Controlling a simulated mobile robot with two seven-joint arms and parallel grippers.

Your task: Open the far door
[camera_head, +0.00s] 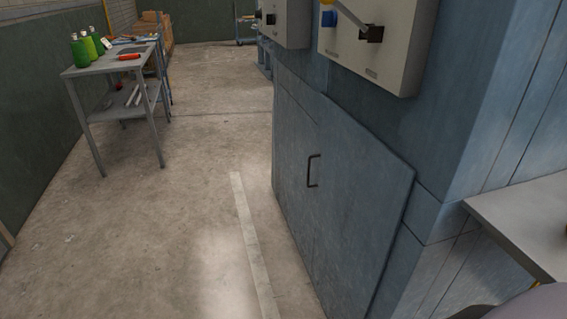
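A blue metal cabinet on the right of the head view has two low door panels side by side. The far door (291,150) is the narrower-looking left panel and appears shut. The near door (362,215) is the larger right panel, its edges standing slightly out from the cabinet face. A dark bar handle (311,171) stands upright at the seam between them; I cannot tell for certain which panel carries it. No second handle is visible. Neither of my grippers shows in this view.
Control boxes with switches (375,38) jut out above the doors. A grey table (530,222) stands at the right. A metal workbench (108,62) with green bottles stands at the left. The concrete floor (170,220) before the doors is clear, with a pale painted line.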

